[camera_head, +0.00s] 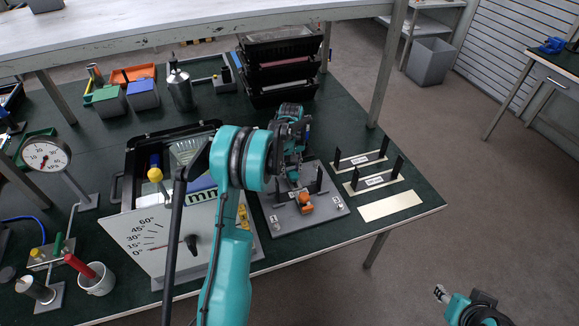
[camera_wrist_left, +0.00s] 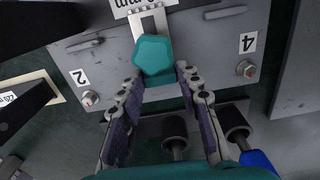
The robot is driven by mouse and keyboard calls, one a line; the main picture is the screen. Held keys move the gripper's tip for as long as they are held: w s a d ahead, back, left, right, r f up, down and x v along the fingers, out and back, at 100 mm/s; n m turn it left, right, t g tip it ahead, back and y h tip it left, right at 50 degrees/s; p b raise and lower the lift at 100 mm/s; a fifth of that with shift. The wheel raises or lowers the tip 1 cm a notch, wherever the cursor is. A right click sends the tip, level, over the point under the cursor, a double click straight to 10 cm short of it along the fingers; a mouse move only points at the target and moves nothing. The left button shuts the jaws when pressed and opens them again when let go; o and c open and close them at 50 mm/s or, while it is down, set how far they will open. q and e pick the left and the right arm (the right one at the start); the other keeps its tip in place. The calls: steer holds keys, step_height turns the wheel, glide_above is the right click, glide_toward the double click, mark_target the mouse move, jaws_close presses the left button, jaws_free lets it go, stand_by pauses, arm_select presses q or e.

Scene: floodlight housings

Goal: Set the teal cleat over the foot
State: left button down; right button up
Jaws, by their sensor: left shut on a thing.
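The teal cleat (camera_wrist_left: 153,57) is a small five-sided block at the tips of my left gripper (camera_wrist_left: 158,80), which is shut on it. It sits over or just above a pale slotted metal strip (camera_wrist_left: 150,22) on a grey plate. I cannot tell which strip or part is the foot, or whether the cleat touches it. In the head view my left gripper (camera_head: 293,180) is above the back of the grey plate (camera_head: 320,210), and the arm hides part of the work. My right gripper (camera_head: 441,293) is at the bottom right, away from the table; its opening is too small to judge.
An orange block (camera_head: 306,203) stands on the plate, near dark upright posts. Two labelled racks (camera_head: 372,180) and a cream strip (camera_head: 390,206) lie to the right. A dial board (camera_head: 150,240) is at left; stacked black trays (camera_head: 280,62) stand behind.

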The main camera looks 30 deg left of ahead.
arm_select(q)
steer(key=c, duration=1)
jaws_free()
steer(key=shift+c, duration=0.2)
step_height(320, 180, up, 12)
